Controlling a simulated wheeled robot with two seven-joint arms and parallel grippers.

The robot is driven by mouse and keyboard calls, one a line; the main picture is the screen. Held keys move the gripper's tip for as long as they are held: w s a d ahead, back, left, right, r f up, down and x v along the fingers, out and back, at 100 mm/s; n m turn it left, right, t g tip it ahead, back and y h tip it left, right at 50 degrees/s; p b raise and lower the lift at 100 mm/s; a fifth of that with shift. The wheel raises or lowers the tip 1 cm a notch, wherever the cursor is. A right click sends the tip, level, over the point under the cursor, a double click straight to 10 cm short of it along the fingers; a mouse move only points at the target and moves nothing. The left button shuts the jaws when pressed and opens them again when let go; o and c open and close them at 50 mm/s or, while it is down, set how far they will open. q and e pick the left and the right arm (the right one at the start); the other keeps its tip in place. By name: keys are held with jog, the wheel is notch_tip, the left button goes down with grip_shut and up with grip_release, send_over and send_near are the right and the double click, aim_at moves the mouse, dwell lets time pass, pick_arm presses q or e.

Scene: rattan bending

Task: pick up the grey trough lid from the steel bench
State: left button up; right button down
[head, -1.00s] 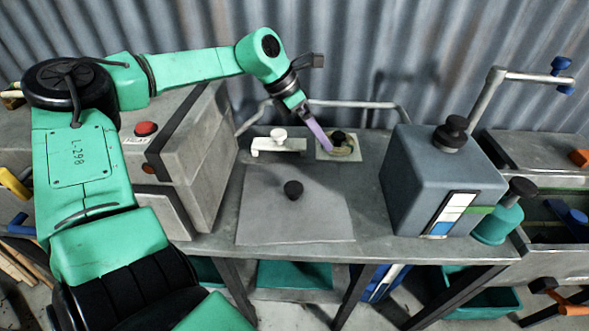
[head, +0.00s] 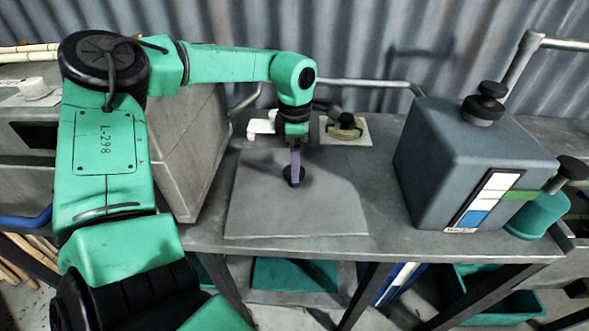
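The grey trough lid (head: 320,212) is a flat square plate lying on the steel bench (head: 222,246). A black knob (head: 291,178) stands near its middle. My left gripper (head: 295,170) points down at the knob, its purple finger overlapping it in the view. Only one finger shows clearly, so I cannot tell whether the gripper is open or shut, or whether it touches the knob. My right gripper is not in view.
A grey box with a black knob (head: 470,160) stands right of the lid. A large grey block (head: 190,150) stands left. Behind the lid are a white fitting (head: 262,126) and a pale plate with a dark knob (head: 347,128). Teal bins (head: 500,290) sit below.

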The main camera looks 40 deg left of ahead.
pick_arm(q)
jog(key=shift+a+f, duration=0.1)
jog(key=shift+f, duration=1.2)
grip_shut()
jog(key=shift+r, duration=0.1)
